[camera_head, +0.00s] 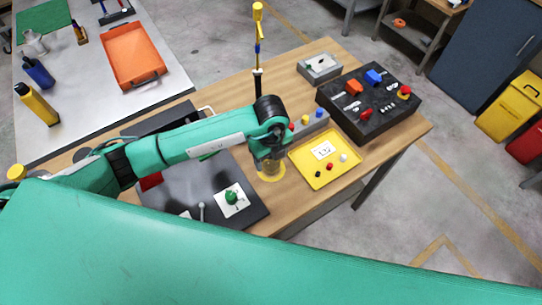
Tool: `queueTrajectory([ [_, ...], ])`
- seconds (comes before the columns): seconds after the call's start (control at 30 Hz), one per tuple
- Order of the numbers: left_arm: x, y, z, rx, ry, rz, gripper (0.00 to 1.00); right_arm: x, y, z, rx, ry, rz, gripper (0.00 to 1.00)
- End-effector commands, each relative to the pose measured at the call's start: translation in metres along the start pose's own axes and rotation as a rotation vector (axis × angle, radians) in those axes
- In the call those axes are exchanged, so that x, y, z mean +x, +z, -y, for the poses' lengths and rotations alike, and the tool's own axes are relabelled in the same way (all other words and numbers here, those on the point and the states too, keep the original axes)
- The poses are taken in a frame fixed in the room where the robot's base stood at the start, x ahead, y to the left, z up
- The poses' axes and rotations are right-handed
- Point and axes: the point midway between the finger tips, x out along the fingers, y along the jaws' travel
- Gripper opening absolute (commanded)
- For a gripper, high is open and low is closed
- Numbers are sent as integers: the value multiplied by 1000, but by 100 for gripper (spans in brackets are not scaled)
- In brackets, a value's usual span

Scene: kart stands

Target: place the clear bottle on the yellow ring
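My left gripper (268,153) points down over the wooden table, right above the yellow ring (270,179). A pale see-through shape just under the gripper, inside the ring's outline, looks like the clear bottle (269,168). The wrist hides most of it. I cannot tell whether the fingers are closed on it, or whether it touches the table. My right gripper is not in view.
A yellow tray (312,177) with small pieces lies right of the ring. A dark board (180,193) with a green knob (232,197) lies left of it. A black control panel (384,124), a grey button box (310,127) and a tall thin yellow-topped stand (257,55) are behind.

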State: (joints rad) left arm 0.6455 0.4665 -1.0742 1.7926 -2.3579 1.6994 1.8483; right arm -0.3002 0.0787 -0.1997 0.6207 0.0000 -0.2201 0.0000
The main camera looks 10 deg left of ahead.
Motion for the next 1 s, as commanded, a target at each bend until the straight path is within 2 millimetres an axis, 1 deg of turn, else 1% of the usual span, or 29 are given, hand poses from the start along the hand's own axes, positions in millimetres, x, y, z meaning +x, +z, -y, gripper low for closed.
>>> queueTrajectory([
  [0.3,-2,0,0,0,0,0,72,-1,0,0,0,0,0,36],
  [0.4,-6,0,0,0,-1,1,72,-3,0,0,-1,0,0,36],
  [0.47,-11,0,1,0,-3,1,72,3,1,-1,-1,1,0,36],
  [0.57,-29,0,1,2,-5,3,72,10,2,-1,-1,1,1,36],
  [0.8,-82,0,1,1,-5,3,72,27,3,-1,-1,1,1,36],
  [0.9,-100,0,1,1,-4,2,72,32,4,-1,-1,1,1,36],
  [1.0,-113,0,1,2,-3,0,72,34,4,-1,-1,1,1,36],
])
